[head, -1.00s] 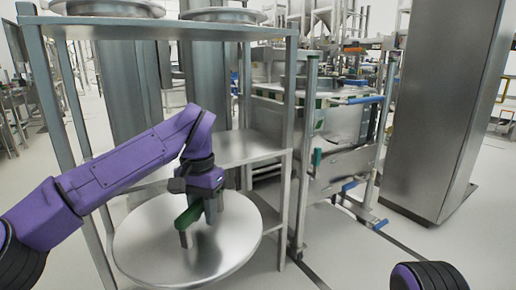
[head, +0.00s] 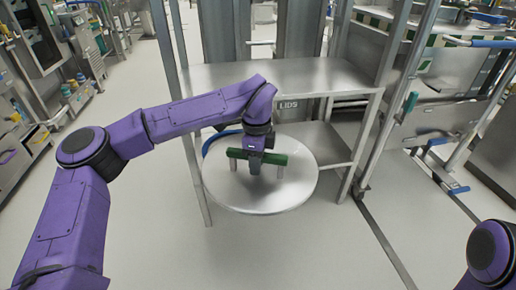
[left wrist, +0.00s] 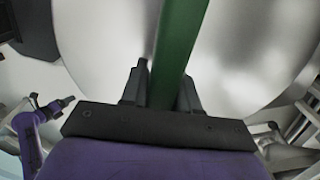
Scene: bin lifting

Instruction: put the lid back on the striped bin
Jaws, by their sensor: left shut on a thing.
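A round steel lid (head: 290,192) with a green bar handle (head: 278,159) is in front of the steel rack, below its middle shelf. My left gripper (head: 256,172) is over the lid and shut on the green handle. In the left wrist view the two dark fingers (left wrist: 163,90) sit on either side of the green handle (left wrist: 180,40), with the lid (left wrist: 110,45) behind. My right gripper (left wrist: 50,104) shows small at the left of that view, apart from the lid; its jaws are too small to read. I do not see the striped bin.
The steel rack (head: 280,78) bears a "LIDS" label under its shelf. A blue curved edge (head: 218,140) shows behind the lid. Machinery with a blue handle (head: 478,43) stands at the right, a workbench (head: 22,125) at the left. The floor in front (head: 250,250) is clear.

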